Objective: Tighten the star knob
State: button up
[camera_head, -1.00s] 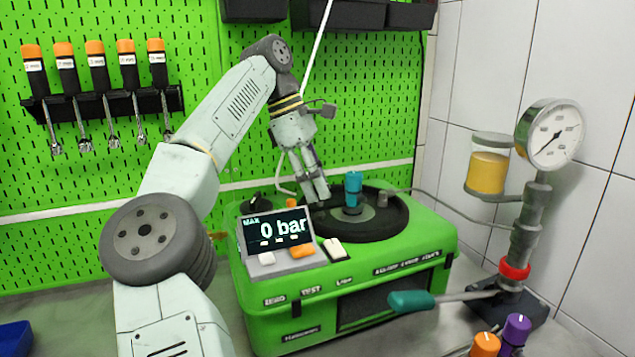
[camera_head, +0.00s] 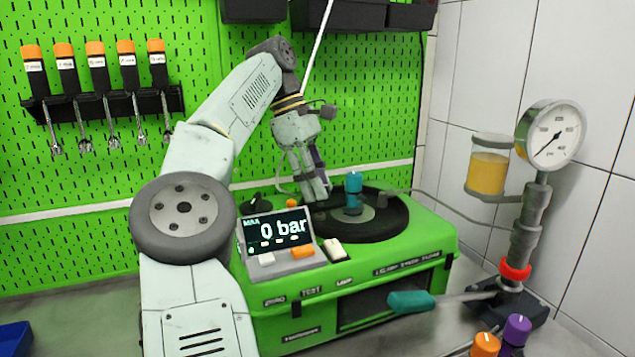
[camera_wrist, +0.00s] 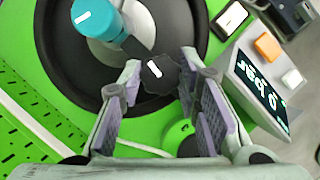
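The black star knob (camera_wrist: 158,76) with a white mark shows in the wrist view, beside the round dark plate on the green test bench. My gripper (camera_wrist: 158,82) is open, with one finger on each side of the star knob, close to its edges. I cannot tell whether the pads touch it. In the head view my gripper (camera_head: 317,196) points down at the plate's left side, and the star knob is hidden behind the fingers. A teal knob (camera_head: 353,188) stands upright near the plate's middle and also shows in the wrist view (camera_wrist: 92,18).
The display (camera_head: 278,232) reads 0 bar, in front of my gripper. A teal-handled lever (camera_head: 411,301) juts across the bench front. A pressure gauge (camera_head: 553,137) and an oil jar (camera_head: 489,172) stand at the right. A green pegboard (camera_head: 100,190) closes off the back.

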jog(key=o, duration=0.4)
dwell(0.5)
